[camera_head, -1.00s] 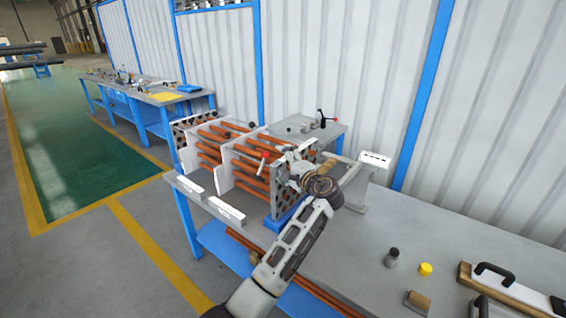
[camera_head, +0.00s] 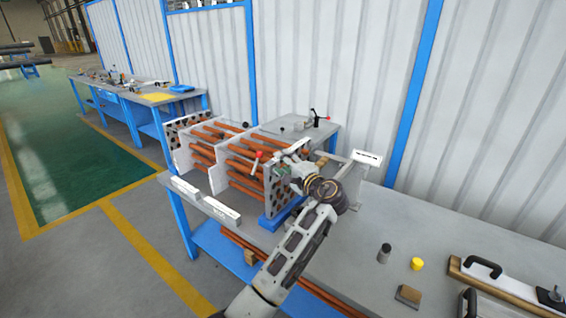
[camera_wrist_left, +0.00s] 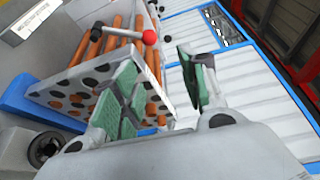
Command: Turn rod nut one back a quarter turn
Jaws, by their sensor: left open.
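The tube bundle has orange tubes (camera_head: 240,165) running through upright grey plates on the workbench. Its near end plate (camera_wrist_left: 65,95) shows dark holes and orange tube ends in the left wrist view. My left gripper (camera_head: 291,163) is at the near end of the bundle, partly in front of that plate. A red ball on a lever (camera_wrist_left: 149,36) shows beyond the fingers. I cannot make out rod nut one; the gripper may hide it. My right gripper is not in view.
A grey-and-black cylinder (camera_head: 384,253), a yellow cap (camera_head: 417,263) and a small brown-topped block (camera_head: 408,295) stand on the bench's right part. A black-handled board (camera_head: 500,280) lies further right. A white-labelled stand (camera_head: 366,157) rises behind my wrist.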

